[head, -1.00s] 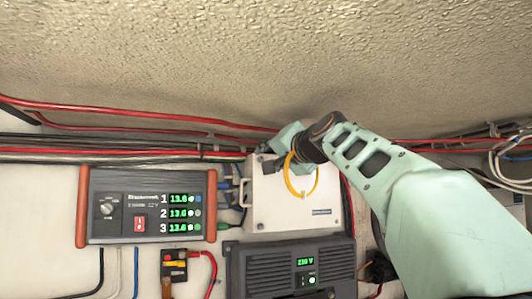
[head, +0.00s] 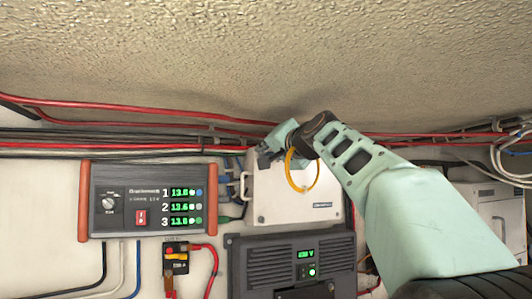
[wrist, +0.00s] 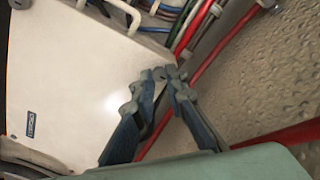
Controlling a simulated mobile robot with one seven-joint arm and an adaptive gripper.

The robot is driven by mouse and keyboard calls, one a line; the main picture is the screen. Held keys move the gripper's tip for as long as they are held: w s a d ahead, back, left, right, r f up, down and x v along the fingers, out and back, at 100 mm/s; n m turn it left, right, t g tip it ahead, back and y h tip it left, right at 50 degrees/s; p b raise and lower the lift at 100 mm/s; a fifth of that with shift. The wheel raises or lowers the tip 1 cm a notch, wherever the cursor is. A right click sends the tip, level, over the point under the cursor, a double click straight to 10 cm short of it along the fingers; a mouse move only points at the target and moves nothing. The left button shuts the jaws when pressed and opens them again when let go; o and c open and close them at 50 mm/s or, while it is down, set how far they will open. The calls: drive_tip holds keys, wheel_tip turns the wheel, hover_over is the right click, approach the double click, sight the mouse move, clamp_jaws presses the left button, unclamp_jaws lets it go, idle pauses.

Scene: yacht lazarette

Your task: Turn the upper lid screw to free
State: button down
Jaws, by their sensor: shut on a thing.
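A white box with a flat lid (head: 290,205) is fixed to the wall. The lid also fills the left of the wrist view (wrist: 70,75). My gripper (head: 263,158) is at the lid's upper left corner in the head view. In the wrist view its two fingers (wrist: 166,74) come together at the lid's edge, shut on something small. This appears to be the upper lid screw, which the fingertips hide. Its turn cannot be seen. A small dark lower screw (head: 261,219) shows at the lid's lower left corner.
Red and black cables (head: 110,140) run along the wall just above the box. A charger (head: 147,200) with green displays is to the left, and a dark inverter (head: 295,262) is directly below. A yellow ring (head: 316,178) hangs by my wrist. The textured ceiling (head: 260,60) is close above.

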drive_tip(key=shift+f+n, duration=0.1)
drive_tip(key=shift+n, duration=0.2)
drive_tip(key=n+b, duration=0.1)
drive_tip(key=n, duration=0.1)
drive_tip(key=shift+n+b, duration=0.4)
drive_tip(key=n+b, duration=0.1)
drive_tip(key=n, duration=0.4)
drive_tip(key=shift+n+b, duration=0.3)
drive_tip(key=n+b, duration=0.1)
drive_tip(key=n, duration=0.3)
drive_tip(key=shift+a, duration=0.1)
drive_tip(key=shift+n, duration=2.4)
drive_tip(key=c, duration=1.9)
unclamp_jaws()
drive_tip(key=shift+c, duration=0.2)
